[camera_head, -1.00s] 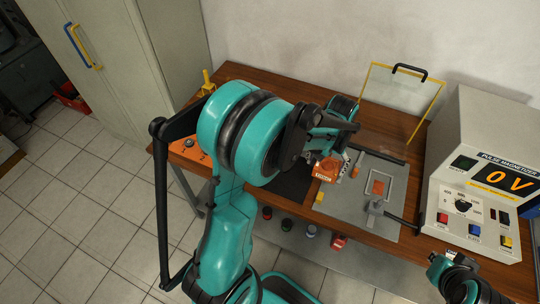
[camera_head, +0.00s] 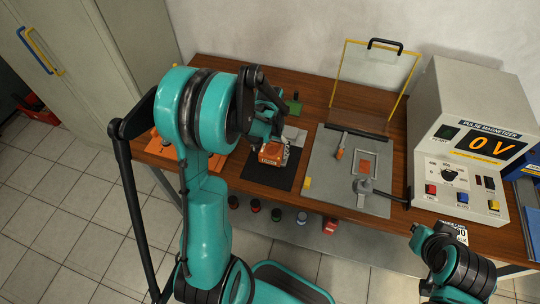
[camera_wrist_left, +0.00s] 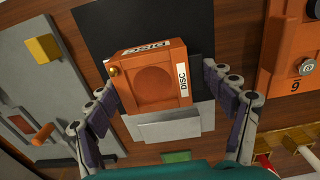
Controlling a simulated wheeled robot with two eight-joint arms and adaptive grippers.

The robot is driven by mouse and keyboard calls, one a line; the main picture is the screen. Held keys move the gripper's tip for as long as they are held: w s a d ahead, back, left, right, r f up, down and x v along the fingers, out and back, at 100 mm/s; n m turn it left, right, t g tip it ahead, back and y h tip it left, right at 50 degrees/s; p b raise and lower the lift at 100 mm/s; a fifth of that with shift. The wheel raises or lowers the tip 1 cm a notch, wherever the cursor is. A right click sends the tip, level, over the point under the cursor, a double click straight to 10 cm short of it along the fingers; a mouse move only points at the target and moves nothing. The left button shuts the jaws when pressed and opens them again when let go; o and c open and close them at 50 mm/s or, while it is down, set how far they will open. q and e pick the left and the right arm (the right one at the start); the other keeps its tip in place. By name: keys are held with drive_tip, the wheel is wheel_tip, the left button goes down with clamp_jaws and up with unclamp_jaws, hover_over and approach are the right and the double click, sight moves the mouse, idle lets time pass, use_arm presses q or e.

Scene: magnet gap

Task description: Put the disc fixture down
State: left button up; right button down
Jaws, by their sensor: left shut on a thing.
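The disc fixture (camera_head: 272,153) is an orange block with white labels, one reading DISC. It also shows in the left wrist view (camera_wrist_left: 153,80), with a round recess in its face and a small brass knob at one corner. My left gripper (camera_head: 277,141) is shut on it, with fingers on both sides in the wrist view (camera_wrist_left: 165,105). The fixture is over the black mat (camera_head: 264,180) on the bench; I cannot tell whether it touches the mat. My right arm shows at the lower right, but its gripper is not visible.
A grey plate (camera_head: 325,188) with a clamp and a small yellow block (camera_head: 307,182) lies right of the mat. An orange panel (camera_wrist_left: 292,50) lies on the mat's other side. The clear yellow-framed guard (camera_head: 372,80) and pulse magnetizer (camera_head: 460,110) stand farther right.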

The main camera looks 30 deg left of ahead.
sight(270, 150)
use_arm(q)
drive_tip(key=shift+f+b, duration=0.5)
drive_tip(key=shift+f, duration=1.15)
drive_tip(key=shift+f, duration=0.2)
drive_tip(key=o, duration=1.6)
